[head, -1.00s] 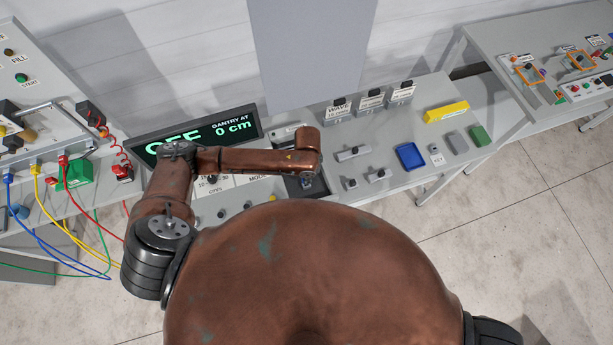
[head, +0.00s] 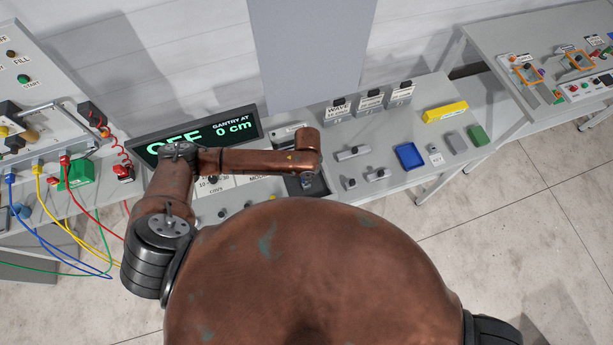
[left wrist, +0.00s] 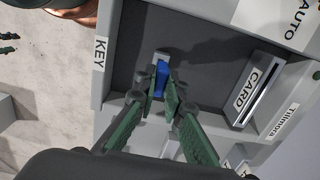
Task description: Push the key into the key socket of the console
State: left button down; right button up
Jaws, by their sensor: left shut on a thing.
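The console (head: 335,130) stands against the wall, with its sign reading OFF and "GANTRY AT 0 cm". My left gripper is over its middle, mostly hidden under my wrist in the head view. In the left wrist view my left gripper (left wrist: 163,98) is shut on a blue key (left wrist: 160,73). The key is over a dark recessed panel (left wrist: 205,55) beside the KEY label (left wrist: 100,53). A small light grey piece shows just past the key. I cannot tell whether it is the socket or part of the key, nor whether the key is inserted. My right gripper is out of view.
A card slot (left wrist: 259,91) is right of the key in the left wrist view. A blue tray (head: 409,156), a yellow block (head: 446,112) and a green block (head: 479,135) lie on the console's right. A cabled panel (head: 40,105) is at left.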

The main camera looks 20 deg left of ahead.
pick_arm(q)
jog(key=shift+r+p, duration=0.1)
jog(key=shift+p, duration=0.2)
jog(key=shift+f, duration=1.45)
jog(key=c, duration=1.9)
grip_release()
jog(key=shift+c, duration=0.2)
notch_tip(320, 180, up, 12)
jog(key=shift+f, duration=0.1)
jog(key=shift+d, duration=0.1)
